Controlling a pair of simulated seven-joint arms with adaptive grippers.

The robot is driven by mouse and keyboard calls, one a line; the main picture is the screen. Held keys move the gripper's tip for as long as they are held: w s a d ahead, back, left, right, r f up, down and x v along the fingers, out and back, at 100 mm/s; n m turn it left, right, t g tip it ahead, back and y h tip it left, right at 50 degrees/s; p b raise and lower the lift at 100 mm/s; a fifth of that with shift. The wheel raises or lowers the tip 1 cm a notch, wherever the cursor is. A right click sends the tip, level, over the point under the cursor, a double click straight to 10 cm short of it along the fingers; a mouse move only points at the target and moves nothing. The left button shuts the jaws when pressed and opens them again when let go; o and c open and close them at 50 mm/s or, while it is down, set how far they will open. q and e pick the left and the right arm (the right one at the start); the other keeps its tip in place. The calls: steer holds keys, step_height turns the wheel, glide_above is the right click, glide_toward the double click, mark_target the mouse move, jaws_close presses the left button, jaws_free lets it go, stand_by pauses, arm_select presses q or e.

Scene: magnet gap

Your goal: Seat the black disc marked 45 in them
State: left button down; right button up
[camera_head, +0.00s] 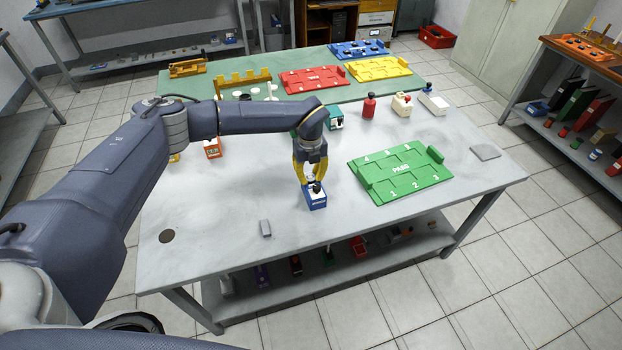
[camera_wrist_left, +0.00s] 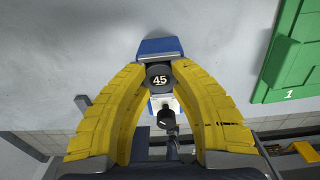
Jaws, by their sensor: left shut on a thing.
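The black disc marked 45 (camera_wrist_left: 159,77) lies between the two yellow fingertips of my left gripper (camera_wrist_left: 159,80), which is shut on it. Just under the fingertips is a small blue block (camera_head: 317,201) with a white part and a black knob. In the left wrist view the blue block (camera_wrist_left: 160,47) shows beyond the disc, and the white part with the black knob (camera_wrist_left: 167,118) on the near side. I cannot tell whether the disc touches the block or is held just above it. In the head view the fingers mostly hide the disc. My right gripper is not in view.
A green tray (camera_head: 390,181) marked PASS lies to the right. A grey block (camera_head: 265,228) lies near the front edge and a grey pad (camera_head: 485,152) at the right. A red object (camera_head: 369,106) and several small devices stand behind. The front of the table is mostly clear.

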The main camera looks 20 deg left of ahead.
arm_select(q)
steer(key=shift+r, duration=0.1)
steer(key=shift+r, duration=2.4)
